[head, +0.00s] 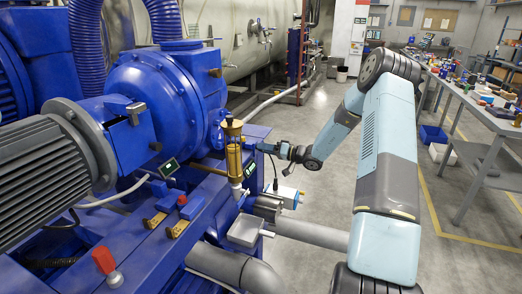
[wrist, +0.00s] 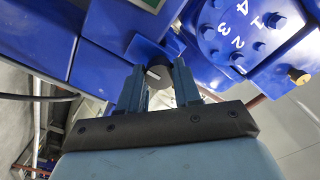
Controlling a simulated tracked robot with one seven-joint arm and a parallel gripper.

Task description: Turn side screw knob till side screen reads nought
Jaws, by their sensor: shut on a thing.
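My gripper (head: 264,147) reaches in from the right to the side of the blue machine (head: 190,85). In the wrist view my gripper (wrist: 159,84) has its two blue fingers on either side of a dark round knob (wrist: 156,74) with a white mark on its face, and is shut on it. The knob is too small to make out in the head view. A small dark screen (head: 250,169) sits near the gripper, its reading not legible. The green edge of a screen (wrist: 150,3) is cut off at the top of the wrist view.
A yellow-brass cylinder (head: 234,155) stands left of my gripper. A numbered blue disc (wrist: 235,25) is close to the right finger. A cluttered bench (head: 480,110) stands right, with open floor between.

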